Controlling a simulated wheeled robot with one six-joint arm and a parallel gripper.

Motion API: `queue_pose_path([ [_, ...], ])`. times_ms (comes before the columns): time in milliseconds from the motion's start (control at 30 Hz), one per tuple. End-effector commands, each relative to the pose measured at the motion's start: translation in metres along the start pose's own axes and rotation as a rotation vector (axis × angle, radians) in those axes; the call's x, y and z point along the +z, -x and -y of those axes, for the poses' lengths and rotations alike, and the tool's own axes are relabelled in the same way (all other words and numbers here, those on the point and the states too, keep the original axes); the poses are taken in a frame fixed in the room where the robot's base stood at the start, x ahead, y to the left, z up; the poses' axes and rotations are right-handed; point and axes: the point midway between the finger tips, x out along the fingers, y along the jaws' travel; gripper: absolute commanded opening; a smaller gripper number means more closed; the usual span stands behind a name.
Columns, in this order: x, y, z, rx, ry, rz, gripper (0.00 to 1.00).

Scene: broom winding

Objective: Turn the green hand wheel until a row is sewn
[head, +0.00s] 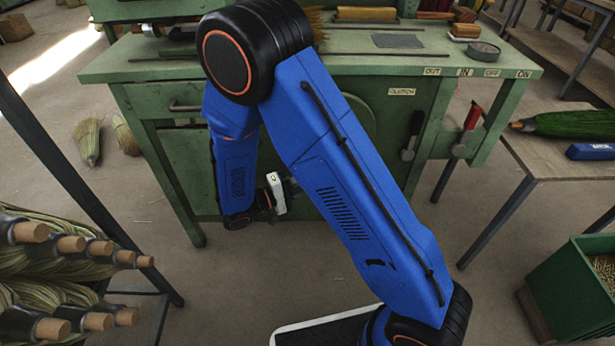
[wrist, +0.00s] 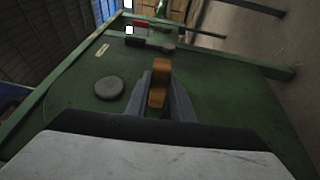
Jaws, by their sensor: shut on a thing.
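The green hand wheel (head: 359,117) shows in the head view as a curved green edge on the front of the green machine bench, mostly hidden behind my blue arm. In the wrist view my gripper (wrist: 159,92) is shut on a wooden handle (wrist: 159,70), which stands up between the two grey fingers. A dark round knob or hub (wrist: 109,88) lies left of the fingers on the green surface. In the head view my arm hides the fingertips and the handle. I cannot see any stitched row clearly.
A clutch lever (head: 411,135) and a red-handled lever (head: 467,126) stand at the bench's right side, below OUT, IN, OFF and ON labels. A green bin (head: 575,290) stands lower right; wooden-handled bundles (head: 65,244) lie lower left.

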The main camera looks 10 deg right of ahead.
Motion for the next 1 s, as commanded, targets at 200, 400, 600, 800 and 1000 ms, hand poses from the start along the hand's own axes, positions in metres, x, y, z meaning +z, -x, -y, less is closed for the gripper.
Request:
queue_pose_path([
  [200,0.0032,-0.0074,0.0047,0.070,0.031,0.001,0.00],
  [400,0.0043,-0.0098,0.0052,0.095,0.040,0.001,0.00],
  [600,0.0045,-0.0100,0.0053,0.098,0.041,0.000,0.00],
  [800,0.0045,-0.0100,0.0053,0.097,0.041,0.001,0.27],
  [1000,0.0043,-0.0101,0.0050,0.098,0.041,0.000,0.41],
])
